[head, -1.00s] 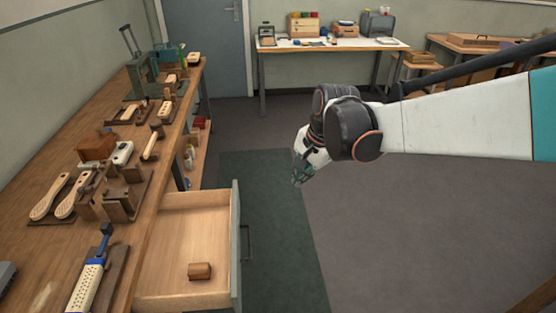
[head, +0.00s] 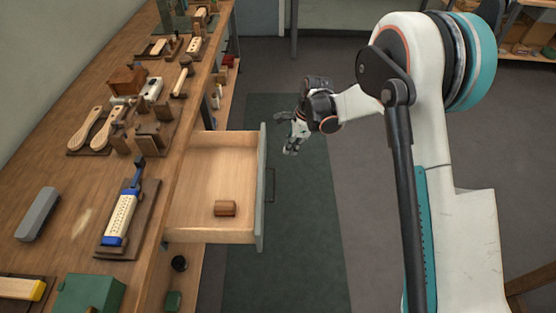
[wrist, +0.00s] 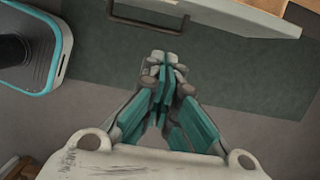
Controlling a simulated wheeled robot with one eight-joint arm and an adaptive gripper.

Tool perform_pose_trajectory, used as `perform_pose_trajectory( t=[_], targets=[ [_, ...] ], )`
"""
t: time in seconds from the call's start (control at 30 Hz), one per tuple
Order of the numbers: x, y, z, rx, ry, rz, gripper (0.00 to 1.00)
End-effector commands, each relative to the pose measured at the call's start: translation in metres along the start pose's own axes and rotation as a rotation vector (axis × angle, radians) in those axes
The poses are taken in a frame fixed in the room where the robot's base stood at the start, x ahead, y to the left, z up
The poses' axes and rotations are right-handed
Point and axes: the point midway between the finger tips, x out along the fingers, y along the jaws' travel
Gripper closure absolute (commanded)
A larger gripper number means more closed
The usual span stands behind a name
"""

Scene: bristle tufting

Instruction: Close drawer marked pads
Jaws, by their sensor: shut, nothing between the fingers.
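An open drawer (head: 213,180) sticks out from under the workbench on the left in the head view. A small brown wooden block (head: 225,208) lies inside it. Its grey front (head: 261,190) faces right and carries a dark bar handle (head: 270,186). I cannot read any marking on it. My gripper (head: 289,142) is shut and empty, to the right of the drawer front near its far end, apart from it. In the wrist view my gripper (wrist: 163,80) has its fingers together, with the handle (wrist: 146,18) and the drawer front's edge (wrist: 235,15) beyond them.
The workbench (head: 75,190) holds brushes, wooden jigs, a grey block (head: 37,214) and a green box (head: 88,294). A dark green mat (head: 285,260) covers the floor beside the drawer. The floor right of the drawer front is clear apart from my arm.

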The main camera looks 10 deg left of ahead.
Motion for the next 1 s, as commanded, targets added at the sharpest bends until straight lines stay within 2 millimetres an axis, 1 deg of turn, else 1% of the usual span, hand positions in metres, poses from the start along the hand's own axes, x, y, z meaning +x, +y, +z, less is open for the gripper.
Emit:
perform_pose_trajectory(
  t=[0.17,0.5,0.57,0.6,0.7,0.8,1.0],
  targets=[
    [0.022,0.0,0.0,0.0,0.0,0.0,1.0],
    [0.089,0.0,-0.001,-0.001,0.0,0.0,1.0],
    [0.1,0.0,-0.001,-0.002,0.0,0.0,1.0],
    [0.104,0.0,0.003,-0.003,0.0,0.0,1.0],
    [0.105,0.001,0.019,-0.003,0.0,0.001,1.0],
    [0.107,0.0,0.029,-0.002,0.0,0.0,1.0],
    [0.107,0.0,0.038,-0.001,0.0,0.0,1.0]
  ],
)
